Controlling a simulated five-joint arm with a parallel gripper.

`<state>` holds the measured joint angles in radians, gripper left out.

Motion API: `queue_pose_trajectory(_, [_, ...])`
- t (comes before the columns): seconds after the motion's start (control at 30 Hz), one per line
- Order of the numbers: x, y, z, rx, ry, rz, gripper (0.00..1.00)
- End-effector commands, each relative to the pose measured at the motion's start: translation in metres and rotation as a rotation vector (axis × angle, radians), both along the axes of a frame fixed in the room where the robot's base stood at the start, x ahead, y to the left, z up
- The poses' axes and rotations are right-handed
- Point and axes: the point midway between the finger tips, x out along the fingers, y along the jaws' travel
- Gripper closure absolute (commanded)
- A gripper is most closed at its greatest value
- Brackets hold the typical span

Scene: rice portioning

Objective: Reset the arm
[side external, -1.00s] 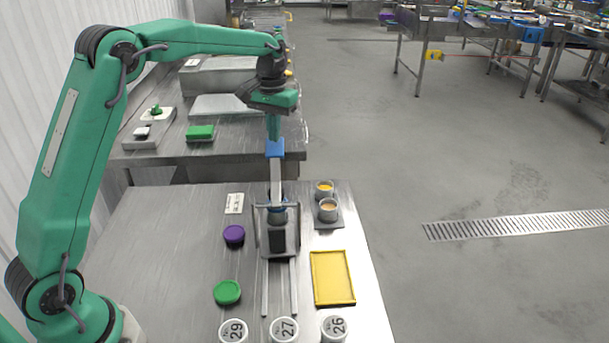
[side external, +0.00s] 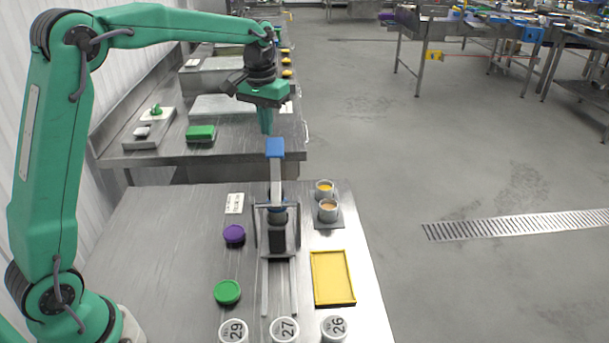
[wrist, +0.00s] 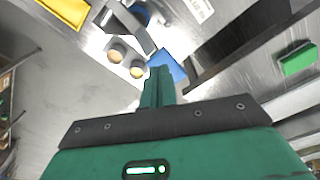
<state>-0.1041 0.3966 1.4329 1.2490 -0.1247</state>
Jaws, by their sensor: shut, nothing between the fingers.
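My green arm reaches over the steel table from the left in the side view. My gripper (side external: 266,122) points down, above and slightly left of the blue-topped handle (side external: 275,148) of the metal press-like device. Its fingers are together and hold nothing. In the wrist view my gripper (wrist: 158,86) also shows with its fingers closed, and the blue handle top (wrist: 172,66) appears just beyond them. A gap shows between the fingertips and the handle in the side view.
Two cups (side external: 327,210) stand right of the device. A yellow tray (side external: 348,278), purple lid (side external: 234,234), green lid (side external: 227,292) and several numbered white-topped containers (side external: 284,329) are on the table. A second bench (side external: 240,145) with a green block (side external: 201,132) stands behind.

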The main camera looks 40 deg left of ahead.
Motion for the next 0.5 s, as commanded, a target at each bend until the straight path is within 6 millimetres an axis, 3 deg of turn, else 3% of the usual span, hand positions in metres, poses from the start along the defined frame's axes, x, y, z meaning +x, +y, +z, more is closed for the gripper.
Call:
queue_pose_trajectory(0.2, [-0.040, -0.012, 0.029, 0.008, -0.064, -0.034, 1.00])
queue_pose_trajectory(0.5, [-0.097, -0.025, 0.052, 0.019, -0.148, -0.079, 1.00])
